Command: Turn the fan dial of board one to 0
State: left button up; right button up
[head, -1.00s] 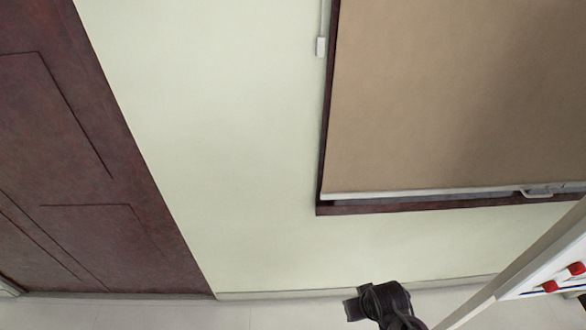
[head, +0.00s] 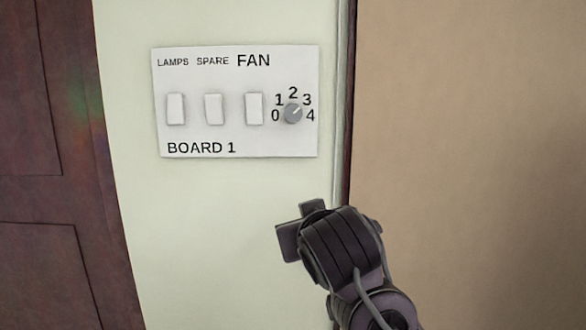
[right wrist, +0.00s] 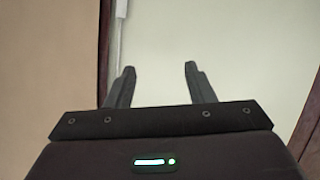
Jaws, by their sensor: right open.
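Board one (head: 240,148) is a white panel on the pale wall in the head view, labelled BOARD 1. Its fan dial (head: 293,113) is a small grey round knob at the panel's right side, ringed by the numbers 0 to 4. Its light pointer mark leans up and right, towards 3. My right gripper (head: 297,225) is below the board, apart from the dial. In the right wrist view its two fingers (right wrist: 158,75) are spread and empty, with bare wall beyond them. The dial is not in the wrist view. My left gripper is not in view.
Three white rocker switches sit left of the dial; the fan switch (head: 254,109) is closest to it. A dark window frame (head: 345,150) and brown blind (head: 460,120) lie to the right. A dark red door (head: 50,180) is at left.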

aim_at(293, 113)
notch_tip(293, 113, up, 17)
jog(key=s+a+t+h, duration=0.1)
jog(key=s+a+t, duration=0.1)
jog(key=a+t, duration=0.15)
jog(key=shift+t, duration=0.25)
jog(key=w+p, duration=0.1)
jog(key=w, duration=0.1)
jog(key=w+p, duration=0.3)
jog(key=w, duration=0.1)
jog(key=shift+w+d+r+p, duration=0.35)
jog(key=shift+d+r, duration=0.05)
jog(key=shift+w+f, duration=0.15)
jog(key=shift+w, duration=0.25)
jog(key=shift+c, duration=0.3)
jog(key=c, duration=0.9)
jog(key=shift+c, duration=0.2)
